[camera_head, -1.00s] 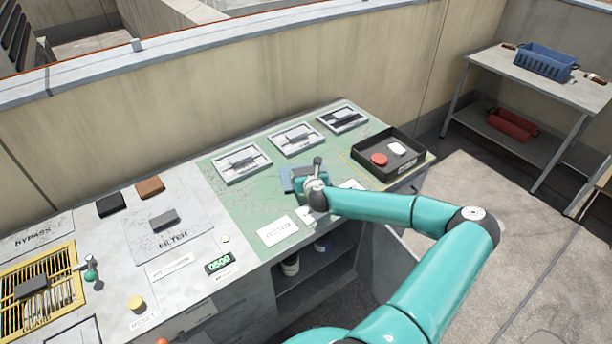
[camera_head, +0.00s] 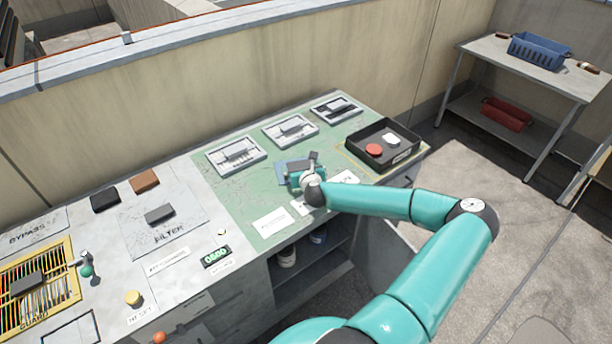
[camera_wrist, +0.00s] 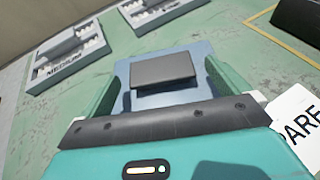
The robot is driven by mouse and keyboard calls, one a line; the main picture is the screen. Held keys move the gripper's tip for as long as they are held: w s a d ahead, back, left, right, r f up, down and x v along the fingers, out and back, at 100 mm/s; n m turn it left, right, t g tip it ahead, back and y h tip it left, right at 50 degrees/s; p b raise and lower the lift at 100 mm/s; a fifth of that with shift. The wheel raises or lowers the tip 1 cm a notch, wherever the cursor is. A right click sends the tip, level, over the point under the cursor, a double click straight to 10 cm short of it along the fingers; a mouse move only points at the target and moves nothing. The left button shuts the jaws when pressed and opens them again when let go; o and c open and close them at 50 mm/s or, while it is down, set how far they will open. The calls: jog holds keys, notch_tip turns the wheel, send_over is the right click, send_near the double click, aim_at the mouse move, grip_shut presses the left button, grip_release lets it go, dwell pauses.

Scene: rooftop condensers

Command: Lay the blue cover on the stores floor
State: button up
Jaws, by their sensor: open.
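The blue cover (camera_head: 282,173) is a flat plate lying on the green part of the bench, partly hidden by my gripper in the head view. In the wrist view the blue cover (camera_wrist: 199,88) shows a dark grey block-shaped grip (camera_wrist: 163,68) on its top. My gripper (camera_wrist: 163,86) is open, with one teal finger on each side of the grip. Whether the fingers touch it cannot be told. In the head view my gripper (camera_head: 303,172) is low over the cover. The open shelf space (camera_head: 312,272) under the bench front holds small containers; no label marks it as the stores.
Several framed plates with grey grips (camera_head: 236,155) line the bench's back edge. A black tray (camera_head: 376,163) with a red and a white disc is at right. White cards (camera_head: 272,220) lie in front. A side table (camera_head: 560,80) holds a blue basket (camera_head: 538,52).

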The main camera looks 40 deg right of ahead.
jog(key=v, duration=0.9)
jog(key=shift+s+a+r, duration=0.15)
jog(key=shift+s, duration=0.15)
jog(key=shift+s+a+r, duration=0.2)
jog(key=shift+s+a, duration=0.35)
jog(key=x, duration=0.7)
jog(key=shift+w+d, duration=0.1)
jog(key=shift+w, duration=0.15)
jog(key=shift+x, duration=3.1)
jog(key=shift+s+d, duration=0.15)
jog(key=c, duration=1.1)
